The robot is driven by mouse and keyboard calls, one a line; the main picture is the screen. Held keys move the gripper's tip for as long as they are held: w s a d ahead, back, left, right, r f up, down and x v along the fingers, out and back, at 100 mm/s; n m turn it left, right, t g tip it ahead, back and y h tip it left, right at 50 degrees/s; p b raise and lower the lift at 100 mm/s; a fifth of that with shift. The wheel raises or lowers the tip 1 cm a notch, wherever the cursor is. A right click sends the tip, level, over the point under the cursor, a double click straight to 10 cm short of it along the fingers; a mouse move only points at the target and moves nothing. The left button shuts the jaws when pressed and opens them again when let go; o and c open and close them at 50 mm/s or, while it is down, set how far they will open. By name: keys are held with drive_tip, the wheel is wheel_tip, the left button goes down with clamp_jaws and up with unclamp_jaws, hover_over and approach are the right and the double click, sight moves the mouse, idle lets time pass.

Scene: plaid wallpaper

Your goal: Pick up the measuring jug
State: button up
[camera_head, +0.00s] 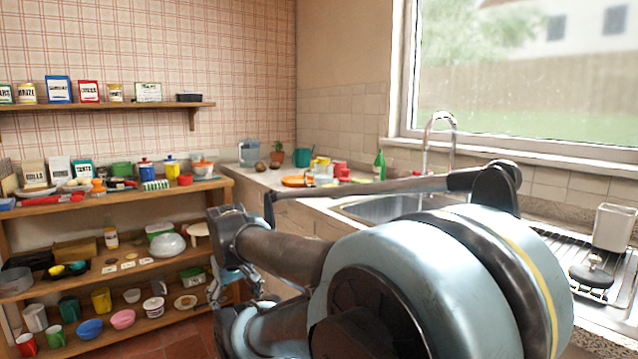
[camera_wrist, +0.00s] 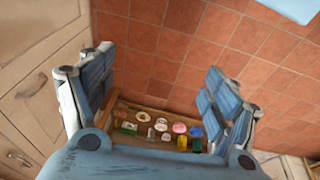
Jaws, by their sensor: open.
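A clear, bluish jug (camera_head: 249,152), which looks like the measuring jug, stands upright on the counter (camera_head: 245,172) in the back corner. It stands apart from my gripper and I cannot make it out in the wrist view. My gripper (camera_head: 222,290) hangs low in front of the wooden shelves, below and nearer than the jug. In the wrist view my gripper (camera_wrist: 152,90) has its two blue padded fingers spread wide, with nothing between them but a view of floor and shelf.
Wooden shelves (camera_head: 130,196) crowded with bowls, mugs and jars stand at the left. A plant pot (camera_head: 277,158), a teal container (camera_head: 302,157) and a green bottle (camera_head: 379,166) stand along the counter. Drawers (camera_wrist: 25,105) flank the open tiled floor (camera_wrist: 180,40).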

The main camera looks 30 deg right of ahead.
drive_tip(key=shift+o, duration=0.3)
drive_tip(key=w+d+r+n+h, duration=0.4)
drive_tip(key=w+d+r, duration=0.2)
drive_tip(key=w+d, duration=0.2)
drive_tip(key=w+d+r+n+t+h, duration=0.1)
drive_tip(key=w+d+r+n+h, duration=0.3)
drive_tip(key=w+d, duration=0.5)
wheel_tip(320, 180, up, 3)
drive_tip(key=d, duration=0.2)
drive_tip(key=shift+d+f+n+t+h, duration=0.15)
drive_tip(key=shift+d+n+t+h, duration=0.15)
drive_tip(key=shift+d+n, duration=0.1)
drive_tip(key=n+t+h, duration=0.2)
drive_tip(key=n+h, duration=0.6)
drive_tip(key=n, duration=0.4)
approach(316, 168)
drive_tip(key=x, duration=0.5)
drive_tip(key=shift+s+d, duration=0.2)
drive_tip(key=shift+d, duration=0.3)
drive_tip(key=shift+w+x, duration=0.1)
drive_tip(key=shift+x, duration=1.5)
drive_tip(key=shift+w+x, duration=0.15)
drive_tip(key=shift+x, duration=1.4)
drive_tip(key=shift+a, duration=0.1)
drive_tip(key=c, duration=2.1)
drive_tip(key=shift+c, duration=0.2)
wheel_tip(316, 168, up, 10)
